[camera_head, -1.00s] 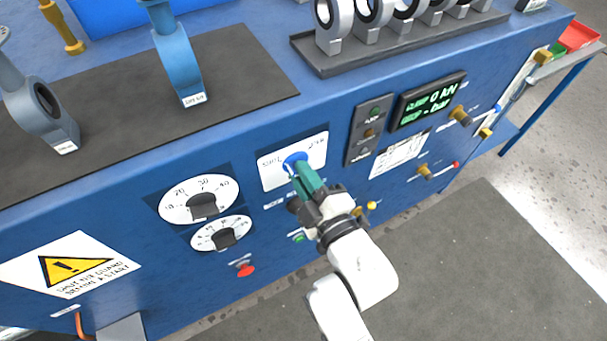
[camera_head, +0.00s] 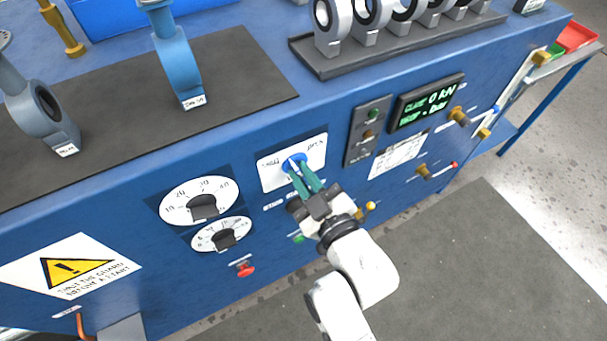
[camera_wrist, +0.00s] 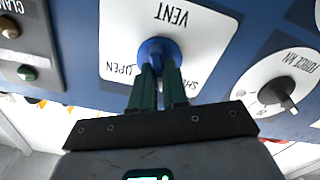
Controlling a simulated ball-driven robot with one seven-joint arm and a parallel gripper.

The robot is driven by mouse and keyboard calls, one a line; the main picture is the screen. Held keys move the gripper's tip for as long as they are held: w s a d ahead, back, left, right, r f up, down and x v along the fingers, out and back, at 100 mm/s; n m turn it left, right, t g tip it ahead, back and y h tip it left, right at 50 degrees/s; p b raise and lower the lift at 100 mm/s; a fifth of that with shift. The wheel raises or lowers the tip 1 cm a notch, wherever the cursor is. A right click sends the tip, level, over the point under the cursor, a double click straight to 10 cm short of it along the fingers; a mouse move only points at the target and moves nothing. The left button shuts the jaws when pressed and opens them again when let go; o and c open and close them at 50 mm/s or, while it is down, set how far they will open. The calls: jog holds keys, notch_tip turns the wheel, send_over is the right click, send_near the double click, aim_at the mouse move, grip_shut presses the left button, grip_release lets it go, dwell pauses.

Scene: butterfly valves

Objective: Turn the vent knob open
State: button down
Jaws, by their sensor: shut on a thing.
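The vent knob (camera_head: 291,161) is a round blue knob on a white plate (camera_head: 315,152) on the bench's front panel. In the wrist view, the blue knob (camera_wrist: 158,46) sits below the upside-down word VENT, with OPEN at left and SHUT at right, partly covered. My gripper (camera_head: 303,174) has its green fingers closed on the two sides of the knob. In the wrist view, the fingertips (camera_wrist: 160,68) touch the knob's near edge and hide part of it. The knob's pointer direction is not clear.
Two dials with black knobs, an upper one (camera_head: 203,205) and a lower one (camera_head: 224,238), lie left of the plate. A red button (camera_head: 245,269) is below them. A button strip (camera_head: 369,130) and green display (camera_head: 428,102) are to the right. Floor in front is clear.

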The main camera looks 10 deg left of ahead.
jog(key=shift+w+d+f+m+p, duration=0.1)
jog(key=shift+m+p, duration=0.7)
jog(key=shift+m, duration=2)
jog(key=shift+d+r+m+p, duration=0.1)
jog(key=shift+m+p, duration=0.65)
jog(key=shift+m, duration=2.05)
jog(key=shift+w+d+f+m+p, duration=0.1)
jog(key=shift+m+p, duration=0.7)
jog(key=shift+m, duration=2.3)
jog(key=c, duration=1.1)
grip_release()
jog(key=shift+c, duration=0.2)
jog(key=shift+s, duration=0.1)
